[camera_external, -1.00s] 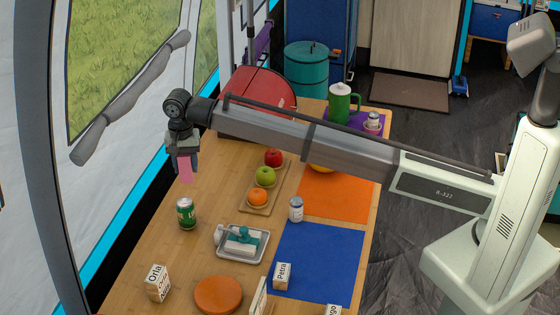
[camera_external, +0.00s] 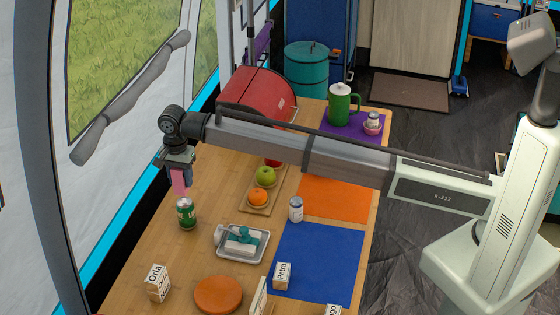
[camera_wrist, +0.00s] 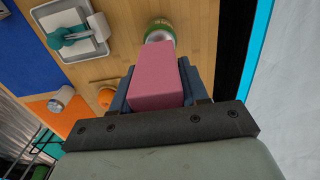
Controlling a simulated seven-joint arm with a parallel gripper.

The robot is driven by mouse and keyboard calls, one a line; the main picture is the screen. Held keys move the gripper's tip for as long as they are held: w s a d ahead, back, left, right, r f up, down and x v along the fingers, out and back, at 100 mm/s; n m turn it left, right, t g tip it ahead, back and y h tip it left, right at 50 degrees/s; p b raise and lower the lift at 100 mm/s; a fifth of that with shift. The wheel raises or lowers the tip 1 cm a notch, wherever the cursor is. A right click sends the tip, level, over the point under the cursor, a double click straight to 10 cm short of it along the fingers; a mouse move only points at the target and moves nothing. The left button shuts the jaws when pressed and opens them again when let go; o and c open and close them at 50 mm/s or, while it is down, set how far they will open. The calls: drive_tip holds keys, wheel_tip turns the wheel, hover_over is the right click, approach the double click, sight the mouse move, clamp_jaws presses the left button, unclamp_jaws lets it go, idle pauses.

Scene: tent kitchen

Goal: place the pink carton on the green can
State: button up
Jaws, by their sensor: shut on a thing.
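The pink carton (camera_external: 179,183) is held upright in my gripper (camera_external: 178,177), with its lower end at the top of the green can (camera_external: 187,215) in the outside view. I cannot tell whether they touch. In the wrist view the pink carton (camera_wrist: 157,77) fills the space between the jaws of my gripper (camera_wrist: 157,85). The green can (camera_wrist: 160,32) shows beyond the carton's far end, with part of its top hidden by the carton. The can stands upright on the wooden table.
A white carton (camera_external: 157,283) stands in front, and a white-and-blue can (camera_external: 296,209) stands farther right. The tent wall is close on the left.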

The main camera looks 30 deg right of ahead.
sight(182, 188)
drive_tip(key=shift+f, duration=2.05)
drive_tip(key=shift+f, duration=0.2)
drive_tip(key=o, duration=1)
drive_tip(key=shift+r, duration=0.1)
wheel_tip(182, 188, up, 12)
drive_tip(key=shift+r, duration=0.15)
